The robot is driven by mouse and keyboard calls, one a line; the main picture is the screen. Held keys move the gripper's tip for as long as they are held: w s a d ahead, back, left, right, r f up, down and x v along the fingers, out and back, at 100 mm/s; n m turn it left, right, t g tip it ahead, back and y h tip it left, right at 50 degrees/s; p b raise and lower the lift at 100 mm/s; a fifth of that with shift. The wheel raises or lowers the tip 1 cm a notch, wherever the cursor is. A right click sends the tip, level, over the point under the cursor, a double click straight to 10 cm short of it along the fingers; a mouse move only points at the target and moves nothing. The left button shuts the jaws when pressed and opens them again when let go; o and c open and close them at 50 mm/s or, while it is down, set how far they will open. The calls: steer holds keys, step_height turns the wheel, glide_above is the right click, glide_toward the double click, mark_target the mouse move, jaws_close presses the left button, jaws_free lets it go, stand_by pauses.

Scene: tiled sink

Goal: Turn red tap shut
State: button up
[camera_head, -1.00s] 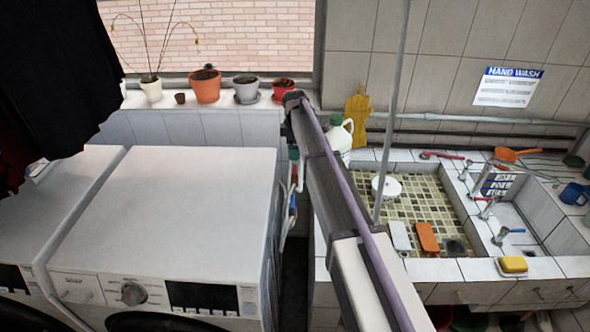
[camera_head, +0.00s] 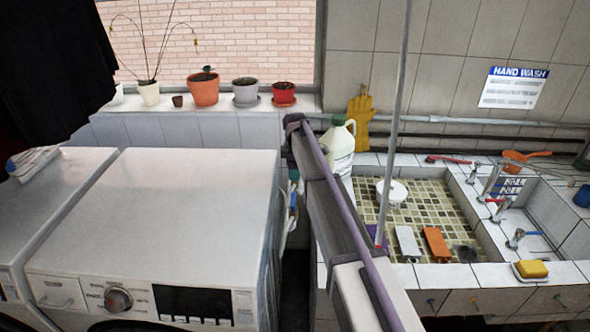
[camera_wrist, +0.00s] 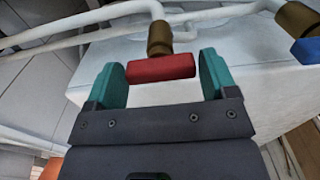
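The red tap (camera_wrist: 162,69) has a short bar-shaped red handle on a brass valve (camera_wrist: 159,38) fed by a white pipe. In the wrist view its handle lies crosswise between the two teal fingers of my gripper (camera_wrist: 161,62). The fingers are open, one at each end of the handle, with narrow gaps showing. A second tap with a blue handle (camera_wrist: 307,50) is at the right edge, outside the fingers. In the head view my arm covers most of the gripper, and the red tap cannot be made out in the gap beside the washing machine.
A washing machine (camera_head: 165,210) stands left of the narrow gap, and the tiled sink (camera_head: 440,200) stands right of it. A white jug (camera_head: 340,150) stands at the sink's left back corner. White pipes (camera_wrist: 90,38) run close around the taps.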

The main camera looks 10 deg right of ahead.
steer(key=c, duration=0.6)
steer(key=shift+o, duration=0.2)
steer(key=shift+m, duration=0.3)
steer(key=m, duration=1.7)
steer(key=shift+m, duration=0.3)
